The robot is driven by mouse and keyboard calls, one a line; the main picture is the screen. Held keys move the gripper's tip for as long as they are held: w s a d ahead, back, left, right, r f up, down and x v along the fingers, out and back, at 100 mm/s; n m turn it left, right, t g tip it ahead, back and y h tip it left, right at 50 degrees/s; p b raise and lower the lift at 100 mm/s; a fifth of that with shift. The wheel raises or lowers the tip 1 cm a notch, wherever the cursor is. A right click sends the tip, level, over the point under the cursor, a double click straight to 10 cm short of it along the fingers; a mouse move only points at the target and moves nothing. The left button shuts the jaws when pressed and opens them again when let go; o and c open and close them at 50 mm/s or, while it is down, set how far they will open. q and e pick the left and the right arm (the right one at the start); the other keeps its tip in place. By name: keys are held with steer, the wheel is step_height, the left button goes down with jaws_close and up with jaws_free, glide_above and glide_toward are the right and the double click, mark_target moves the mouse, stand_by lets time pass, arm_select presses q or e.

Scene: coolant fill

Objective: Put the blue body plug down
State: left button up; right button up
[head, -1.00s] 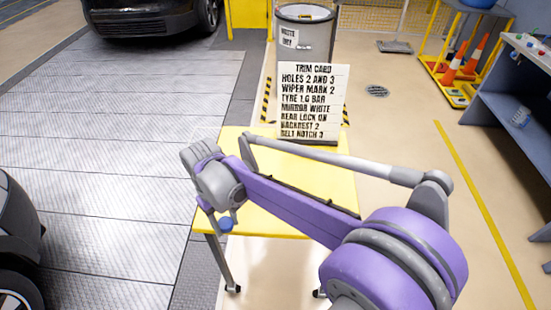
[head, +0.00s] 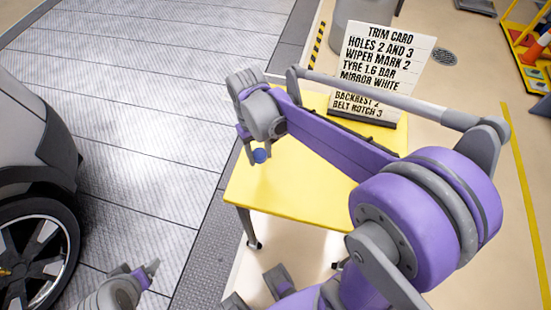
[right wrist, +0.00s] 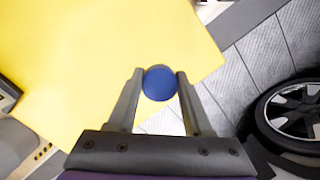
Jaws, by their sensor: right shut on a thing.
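The blue body plug (head: 260,156) is a small round blue piece held between the fingertips of my right gripper (head: 256,154). In the right wrist view the plug (right wrist: 160,83) shows as a blue disc with one finger on each side. My right gripper (right wrist: 159,76) is shut on it. The plug appears over the left part of the yellow table (head: 275,198) in the head view. Its height above the top is hard to tell. My left gripper (head: 147,274) shows at the bottom left, away from the table, and its finger opening is unclear.
A trim card sign (head: 382,65) stands on the far part of the table. A car with a dark wheel (head: 38,250) is at the left, beside the grey floor plates (head: 150,110). The near part of the tabletop is bare.

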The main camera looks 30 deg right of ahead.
mark_target(262, 176)
step_height(262, 176, down, 8)
steer(key=shift+f+b, duration=0.25)
steer(key=shift+b, duration=0.15)
steer(key=shift+f, duration=0.2)
steer(key=o, duration=1.1)
steer(key=shift+c, duration=0.2)
steer(key=shift+r, duration=0.15)
